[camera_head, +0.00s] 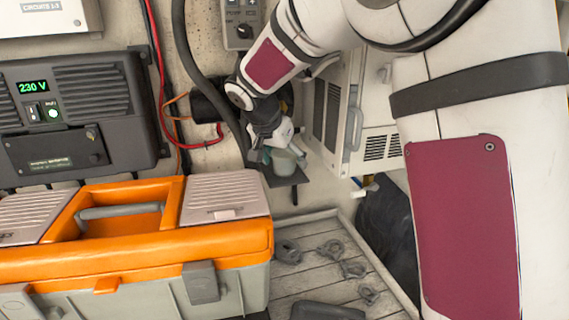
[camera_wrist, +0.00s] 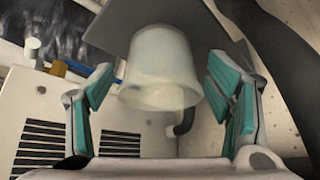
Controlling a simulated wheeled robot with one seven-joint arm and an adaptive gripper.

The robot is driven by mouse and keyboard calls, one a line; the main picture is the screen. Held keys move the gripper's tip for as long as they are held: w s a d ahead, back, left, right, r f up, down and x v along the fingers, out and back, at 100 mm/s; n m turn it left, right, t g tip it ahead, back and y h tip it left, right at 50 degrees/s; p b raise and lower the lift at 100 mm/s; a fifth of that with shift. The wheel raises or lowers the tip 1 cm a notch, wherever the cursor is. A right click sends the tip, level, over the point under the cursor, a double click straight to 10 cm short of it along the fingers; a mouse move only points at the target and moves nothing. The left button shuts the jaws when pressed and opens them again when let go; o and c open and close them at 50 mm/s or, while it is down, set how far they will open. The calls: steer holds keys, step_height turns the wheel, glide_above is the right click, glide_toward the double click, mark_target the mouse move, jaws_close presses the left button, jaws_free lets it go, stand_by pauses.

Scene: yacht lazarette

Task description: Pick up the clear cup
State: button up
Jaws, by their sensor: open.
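The clear cup (camera_wrist: 160,70) looks pale and translucent in the wrist view, between the two teal-padded fingers of my gripper (camera_wrist: 160,95). A gap shows between the cup and the left finger; the right finger is very close to the cup, and I cannot tell if it touches. In the head view the cup (camera_head: 283,161) sits on a small dark shelf (camera_head: 290,181) on the wall. My gripper (camera_head: 272,150) is open at the cup, and its fingers partly overlap it in that view.
An orange and grey toolbox (camera_head: 130,250) fills the lower left. A 230 V inverter unit (camera_head: 75,115) and hanging cables are on the wall. A white vented cabinet (camera_head: 350,110) stands right of the shelf. Several grey shackles (camera_head: 330,250) lie on the slatted floor.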

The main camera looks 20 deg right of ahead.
steer(key=shift+c, duration=0.5)
steer(key=c, duration=1)
steer(key=shift+c, duration=0.2)
steer(key=shift+a, duration=0.1)
